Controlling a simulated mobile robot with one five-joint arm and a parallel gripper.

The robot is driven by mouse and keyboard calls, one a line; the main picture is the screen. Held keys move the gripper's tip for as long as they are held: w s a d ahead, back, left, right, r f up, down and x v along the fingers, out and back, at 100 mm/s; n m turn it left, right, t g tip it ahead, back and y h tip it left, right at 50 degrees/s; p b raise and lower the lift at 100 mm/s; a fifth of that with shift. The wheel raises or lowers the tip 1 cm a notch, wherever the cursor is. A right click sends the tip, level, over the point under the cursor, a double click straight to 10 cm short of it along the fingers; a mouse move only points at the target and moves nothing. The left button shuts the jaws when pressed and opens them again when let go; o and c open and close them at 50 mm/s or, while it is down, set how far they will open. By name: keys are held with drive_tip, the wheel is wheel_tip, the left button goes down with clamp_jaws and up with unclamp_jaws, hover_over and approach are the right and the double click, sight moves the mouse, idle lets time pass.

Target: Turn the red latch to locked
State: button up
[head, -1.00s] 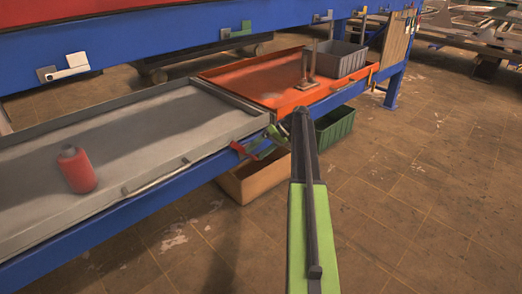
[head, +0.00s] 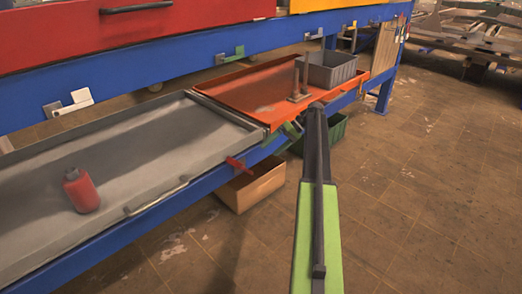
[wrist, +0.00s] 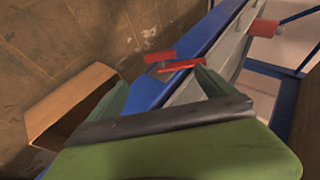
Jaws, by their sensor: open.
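The red latch (head: 238,164) sits on the blue front rail, by the right end of the grey tray. Its handle slants down to the right in the head view. In the wrist view the red latch (wrist: 180,65) shows as two red pieces beyond my fingertips, nearer the right finger. My gripper (wrist: 160,79) is open and empty, its two green fingers spread apart. In the head view my gripper (head: 289,130) is partly hidden behind my arm, up and right of the latch and apart from it.
The grey tray (head: 130,148) holds a red bottle (head: 81,190) and has a front handle (head: 156,196). An orange tray (head: 255,90) carries a grey bin (head: 327,70). A cardboard box (head: 250,186) and a green crate (head: 334,133) stand below. Floor at right is clear.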

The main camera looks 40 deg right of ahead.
drive_tip(key=p+v, duration=0.1)
drive_tip(key=v, duration=0.3)
drive_tip(key=shift+d+r+p, duration=0.15)
drive_tip(key=shift+d+p, duration=0.1)
drive_tip(key=shift+p, duration=0.1)
drive_tip(key=shift+c, duration=0.3)
